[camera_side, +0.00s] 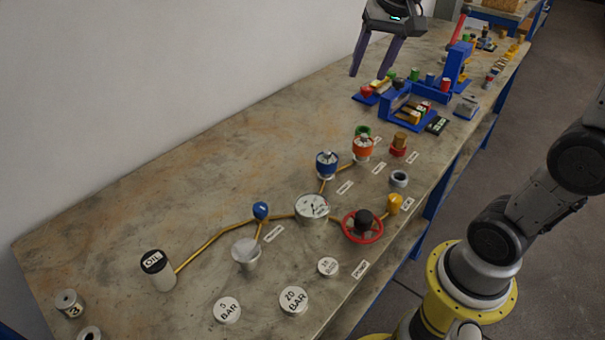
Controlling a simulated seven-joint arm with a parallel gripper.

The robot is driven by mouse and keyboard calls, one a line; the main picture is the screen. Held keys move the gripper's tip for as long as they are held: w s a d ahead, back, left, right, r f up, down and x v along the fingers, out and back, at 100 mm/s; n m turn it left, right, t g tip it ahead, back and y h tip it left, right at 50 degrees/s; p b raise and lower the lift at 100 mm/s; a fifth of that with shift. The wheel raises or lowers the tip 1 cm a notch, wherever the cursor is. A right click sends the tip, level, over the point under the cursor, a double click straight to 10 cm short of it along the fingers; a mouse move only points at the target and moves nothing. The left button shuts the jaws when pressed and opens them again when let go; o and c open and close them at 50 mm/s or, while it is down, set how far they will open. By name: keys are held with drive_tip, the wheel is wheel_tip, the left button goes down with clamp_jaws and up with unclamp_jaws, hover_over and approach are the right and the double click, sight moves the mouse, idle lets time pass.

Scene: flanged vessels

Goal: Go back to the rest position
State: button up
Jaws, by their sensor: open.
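My gripper (372,60) shows at the top of the side view with its two dark fingers apart and nothing between them. It is raised over the far part of the bench, and the fingertips point down. My arm's links stand at the right, and the link joining them to the gripper is out of the picture. The long workbench (130,225) runs from the lower left to the upper right, with a stained grey-brown top.
Blue fixtures (395,103) with coloured parts lie below and right of my gripper. Nearer are flanged vessels with blue (327,163) and orange (363,147) tops, a gauge (312,207), a red handwheel (362,225) and an OIL can (157,270).

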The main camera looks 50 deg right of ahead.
drive_tip(key=s+a+f+n+t, duration=0.1)
drive_tip(key=s+a+f+n, duration=0.2)
drive_tip(key=s, duration=0.5)
drive_tip(key=s+a+f+n+t, duration=0.1)
drive_tip(key=s+a+f+n, duration=0.3)
drive_tip(key=s+f+n, duration=0.1)
drive_tip(key=s+n, duration=0.1)
drive_tip(key=s, duration=0.1)
drive_tip(key=shift+s+a+y, duration=0.2)
drive_tip(key=shift+s+y, duration=0.15)
drive_tip(key=shift+y, duration=0.05)
idle(2.7)
